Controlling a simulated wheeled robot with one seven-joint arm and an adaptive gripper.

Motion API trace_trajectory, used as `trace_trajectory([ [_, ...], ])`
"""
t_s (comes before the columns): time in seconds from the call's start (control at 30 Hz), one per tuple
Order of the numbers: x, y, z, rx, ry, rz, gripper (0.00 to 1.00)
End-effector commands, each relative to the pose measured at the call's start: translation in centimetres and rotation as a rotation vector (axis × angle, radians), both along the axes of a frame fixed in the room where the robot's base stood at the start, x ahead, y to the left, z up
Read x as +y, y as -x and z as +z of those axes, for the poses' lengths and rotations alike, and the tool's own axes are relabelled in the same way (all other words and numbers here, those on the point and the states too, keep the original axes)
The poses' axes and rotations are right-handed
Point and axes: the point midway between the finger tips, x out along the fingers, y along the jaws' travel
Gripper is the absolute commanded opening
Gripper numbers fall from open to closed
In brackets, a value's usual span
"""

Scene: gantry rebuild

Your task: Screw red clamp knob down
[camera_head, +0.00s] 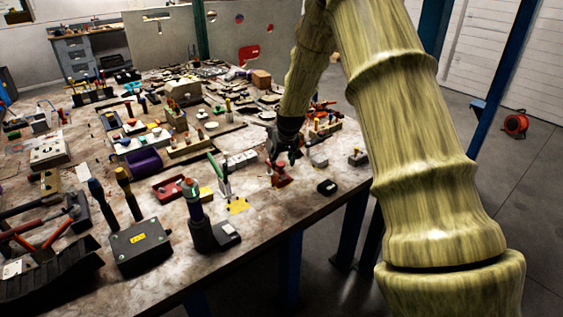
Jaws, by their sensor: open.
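My gripper (284,157) is dark and points down over the right part of the workbench. It is open. A small red piece (280,178), which looks like the red clamp knob on its base, stands on the bench directly below the fingertips. The fingers are at or just above its top; I cannot tell whether they touch it. Its upper part is partly hidden by the fingers. My arm comes down from the top of the view.
The workbench (262,213) is crowded with tools and small parts. A black puck (327,187) and a small block with a knob (358,157) lie to the right. The bench's front edge is close.

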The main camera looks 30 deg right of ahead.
Motion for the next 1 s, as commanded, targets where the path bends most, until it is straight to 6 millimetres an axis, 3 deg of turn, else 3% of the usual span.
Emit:
trace_trajectory([
  [0.6, 1.2, 3.1, 8.5, -0.002, 0.0, 0.002, 0.5],
  [1.0, 1.3, 3.7, 9.6, 0.0, -0.001, 0.001, 0.5],
])
